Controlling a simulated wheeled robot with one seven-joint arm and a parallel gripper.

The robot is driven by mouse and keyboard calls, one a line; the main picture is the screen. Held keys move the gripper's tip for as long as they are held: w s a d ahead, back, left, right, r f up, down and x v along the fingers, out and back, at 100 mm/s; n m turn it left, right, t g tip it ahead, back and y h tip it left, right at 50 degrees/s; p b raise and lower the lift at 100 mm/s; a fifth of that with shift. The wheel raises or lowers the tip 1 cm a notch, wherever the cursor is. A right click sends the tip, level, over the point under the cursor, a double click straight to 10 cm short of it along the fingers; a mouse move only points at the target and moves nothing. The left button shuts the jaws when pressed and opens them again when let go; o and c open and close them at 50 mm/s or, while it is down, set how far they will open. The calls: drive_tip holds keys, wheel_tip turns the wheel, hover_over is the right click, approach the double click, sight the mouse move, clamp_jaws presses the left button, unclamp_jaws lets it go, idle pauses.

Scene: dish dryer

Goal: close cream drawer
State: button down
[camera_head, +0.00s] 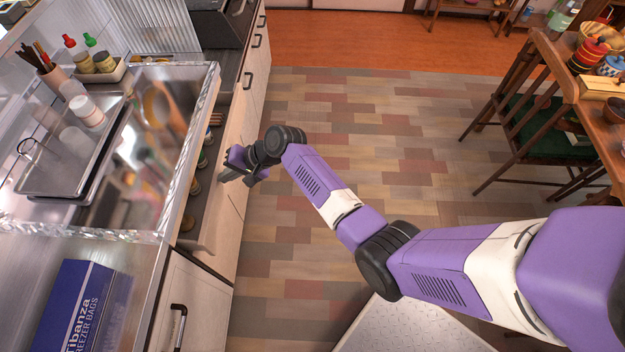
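The cream drawer (213,232) stands partly pulled out from under the counter on the left. A dark gap shows between the counter's edge and its cream front, with several small jars or bottles (194,186) inside. My gripper (236,178) is at the drawer's front, near its upper edge. It covers part of that front, and any handle there is hidden. I cannot tell whether it touches the drawer. The fingers are small and dark, so their opening is unclear.
A clear-edged glass-like tray or dish dryer (160,110) overhangs the counter above the drawer. A blue freezer-bag box (78,312) lies at the lower left. The tiled floor (370,130) is open to the right. A wooden chair (545,125) and table stand at the far right.

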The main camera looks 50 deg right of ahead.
sight(216, 176)
drive_tip(key=shift+w+a+b, duration=0.3)
drive_tip(key=shift+w+a, duration=0.65)
drive_tip(key=shift+w, duration=0.25)
